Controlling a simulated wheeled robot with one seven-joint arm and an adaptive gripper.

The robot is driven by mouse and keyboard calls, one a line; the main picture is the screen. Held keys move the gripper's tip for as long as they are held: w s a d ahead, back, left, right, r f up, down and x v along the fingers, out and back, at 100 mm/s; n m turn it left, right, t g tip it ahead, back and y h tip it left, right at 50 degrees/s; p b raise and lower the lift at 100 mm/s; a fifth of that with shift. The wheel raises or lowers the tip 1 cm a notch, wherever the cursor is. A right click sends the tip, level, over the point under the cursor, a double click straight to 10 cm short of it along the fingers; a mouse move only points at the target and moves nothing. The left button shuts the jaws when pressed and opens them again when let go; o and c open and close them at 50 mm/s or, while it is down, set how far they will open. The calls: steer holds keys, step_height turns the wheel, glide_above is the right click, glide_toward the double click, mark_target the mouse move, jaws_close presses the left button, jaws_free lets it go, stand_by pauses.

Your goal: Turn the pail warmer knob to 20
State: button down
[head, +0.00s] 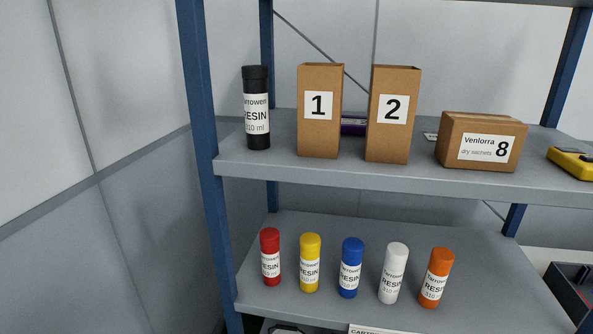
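No pail warmer and no knob show in the head view. My gripper is not in view either. The head view shows a grey shelf rack with blue posts, with goods on two shelves.
The upper shelf (400,182) holds a black resin cartridge (256,108), box 1 (319,130), box 2 (392,135), a Venlorra box (480,142) and a yellow device (573,162). Several coloured resin cartridges, including a blue one (350,268), stand on the lower shelf (480,250). A blue post (203,130) stands left.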

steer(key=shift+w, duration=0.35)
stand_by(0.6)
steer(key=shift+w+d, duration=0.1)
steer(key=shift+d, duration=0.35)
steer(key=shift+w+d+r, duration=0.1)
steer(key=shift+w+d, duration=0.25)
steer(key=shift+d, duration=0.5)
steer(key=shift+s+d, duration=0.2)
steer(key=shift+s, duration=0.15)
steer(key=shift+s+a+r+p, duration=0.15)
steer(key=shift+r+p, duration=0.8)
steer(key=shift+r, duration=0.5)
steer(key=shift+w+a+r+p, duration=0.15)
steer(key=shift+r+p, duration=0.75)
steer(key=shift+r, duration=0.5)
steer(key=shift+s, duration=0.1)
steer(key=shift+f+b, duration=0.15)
steer(key=shift+b, duration=0.2)
